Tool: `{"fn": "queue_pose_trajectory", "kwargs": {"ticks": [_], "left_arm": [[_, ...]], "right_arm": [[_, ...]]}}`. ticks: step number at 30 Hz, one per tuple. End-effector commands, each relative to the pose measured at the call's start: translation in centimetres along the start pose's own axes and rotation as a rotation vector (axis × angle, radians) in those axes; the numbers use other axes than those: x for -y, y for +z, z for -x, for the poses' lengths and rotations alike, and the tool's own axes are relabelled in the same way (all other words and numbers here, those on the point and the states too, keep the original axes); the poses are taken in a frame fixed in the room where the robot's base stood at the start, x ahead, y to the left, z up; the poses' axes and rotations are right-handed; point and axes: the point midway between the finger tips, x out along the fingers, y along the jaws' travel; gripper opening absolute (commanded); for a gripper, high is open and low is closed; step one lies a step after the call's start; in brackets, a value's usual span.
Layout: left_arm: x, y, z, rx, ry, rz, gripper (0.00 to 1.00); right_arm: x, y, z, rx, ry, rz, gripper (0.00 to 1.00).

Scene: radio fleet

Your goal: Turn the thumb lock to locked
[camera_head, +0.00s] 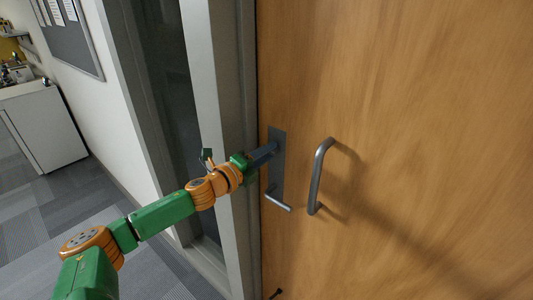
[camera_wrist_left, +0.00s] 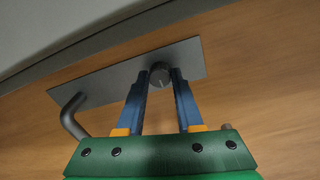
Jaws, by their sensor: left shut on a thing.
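The thumb lock (camera_wrist_left: 160,76) is a small round grey knob on a metal plate (camera_wrist_left: 100,83) on the wooden door (camera_head: 420,110). In the head view the plate (camera_head: 276,180) stands upright near the door's left edge, and my gripper hides the knob. My left gripper (camera_head: 272,150) reaches the upper part of the plate. In the left wrist view its blue fingers (camera_wrist_left: 160,82) are shut on the knob, one on each side. The knob's turn position is hard to read. My right gripper is not in view.
A lever handle (camera_head: 278,202) sticks out below the lock; it also shows in the left wrist view (camera_wrist_left: 72,118). A curved pull handle (camera_head: 318,178) stands to the right. The grey door frame (camera_head: 232,120) is close on the left. Carpet and a white cabinet (camera_head: 42,125) lie farther left.

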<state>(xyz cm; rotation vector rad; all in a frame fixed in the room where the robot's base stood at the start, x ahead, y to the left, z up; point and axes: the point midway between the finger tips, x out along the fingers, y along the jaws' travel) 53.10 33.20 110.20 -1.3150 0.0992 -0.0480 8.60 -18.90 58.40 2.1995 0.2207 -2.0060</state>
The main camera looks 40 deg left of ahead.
Motion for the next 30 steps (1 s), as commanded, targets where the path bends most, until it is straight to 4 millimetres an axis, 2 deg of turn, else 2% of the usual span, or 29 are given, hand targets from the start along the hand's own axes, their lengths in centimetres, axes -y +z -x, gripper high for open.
{"fn": "queue_pose_trajectory", "kwargs": {"ticks": [17,18,20,21,30], "left_arm": [[-0.15,-0.08,0.01,0.000,0.003,-0.025,0.00],[-0.15,-0.08,0.01,0.000,0.003,-0.025,0.46],[-0.13,-0.07,0.01,0.000,0.003,-0.025,0.62],[-0.12,-0.06,0.01,0.000,0.003,-0.024,0.65],[-0.16,-0.02,0.13,0.001,0.002,-0.024,0.65]], "right_arm": [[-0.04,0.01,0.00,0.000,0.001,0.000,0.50],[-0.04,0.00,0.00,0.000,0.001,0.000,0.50],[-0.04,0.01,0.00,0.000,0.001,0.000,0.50],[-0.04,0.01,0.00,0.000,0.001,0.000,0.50],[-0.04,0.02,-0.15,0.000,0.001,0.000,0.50]]}}
